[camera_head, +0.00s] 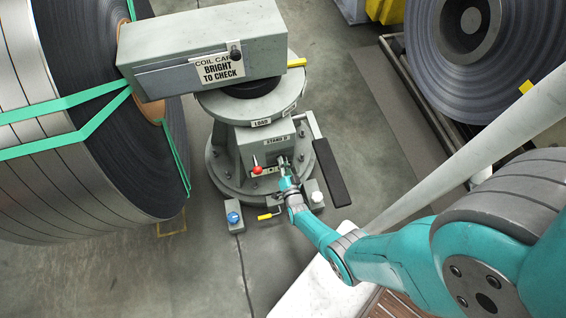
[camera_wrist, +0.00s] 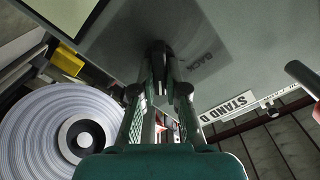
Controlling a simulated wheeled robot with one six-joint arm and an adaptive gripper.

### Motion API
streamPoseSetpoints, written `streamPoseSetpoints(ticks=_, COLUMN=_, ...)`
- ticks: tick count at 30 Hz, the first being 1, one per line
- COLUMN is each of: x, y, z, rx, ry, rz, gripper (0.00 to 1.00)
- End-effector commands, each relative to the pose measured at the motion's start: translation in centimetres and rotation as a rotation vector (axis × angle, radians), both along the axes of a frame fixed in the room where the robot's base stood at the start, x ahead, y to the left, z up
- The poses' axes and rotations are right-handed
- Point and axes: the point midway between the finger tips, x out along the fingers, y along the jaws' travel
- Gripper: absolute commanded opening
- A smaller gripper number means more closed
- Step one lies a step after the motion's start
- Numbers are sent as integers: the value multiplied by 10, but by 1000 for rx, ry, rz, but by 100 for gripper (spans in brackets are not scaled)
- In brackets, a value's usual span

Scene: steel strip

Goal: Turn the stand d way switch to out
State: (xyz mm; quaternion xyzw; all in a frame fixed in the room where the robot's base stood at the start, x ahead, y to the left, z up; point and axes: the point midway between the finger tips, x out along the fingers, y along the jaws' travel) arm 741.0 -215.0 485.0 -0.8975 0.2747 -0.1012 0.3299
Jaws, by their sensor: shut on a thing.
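The stand d way switch shows in the wrist view as a dark knob (camera_wrist: 158,56) on a grey panel, between my fingertips. My gripper (camera_wrist: 161,84) is shut on this knob. In the head view my gripper (camera_head: 285,180) reaches the front of the grey stand (camera_head: 268,151), below its STAND D label (camera_head: 276,140), and largely hides the switch. The STAND D label (camera_wrist: 231,107) also shows in the wrist view. Beside the knob is a faint, turned-over word that looks like BACK (camera_wrist: 205,58). I cannot read an OUT mark or tell the knob's setting.
A red-knobbed lever (camera_head: 257,170) is just left of my gripper. A blue button box (camera_head: 234,216), a yellow handle (camera_head: 269,216) and a white-knobbed box (camera_head: 316,196) stand low in front. A dark-gripped crank (camera_head: 329,172) is to the right. Large steel coils (camera_head: 75,110) flank the stand.

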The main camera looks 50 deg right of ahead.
Motion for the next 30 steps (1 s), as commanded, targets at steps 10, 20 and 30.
streamPoseSetpoints(ticks=10, x=0, y=0, z=-1, rx=10, ry=-4, rz=1, gripper=0)
streamPoseSetpoints(ticks=20, x=0, y=0, z=0, rx=8, ry=-4, rz=0, gripper=38)
streamPoseSetpoints(ticks=30, x=-9, y=7, z=-1, rx=7, ry=-3, rz=1, gripper=38)
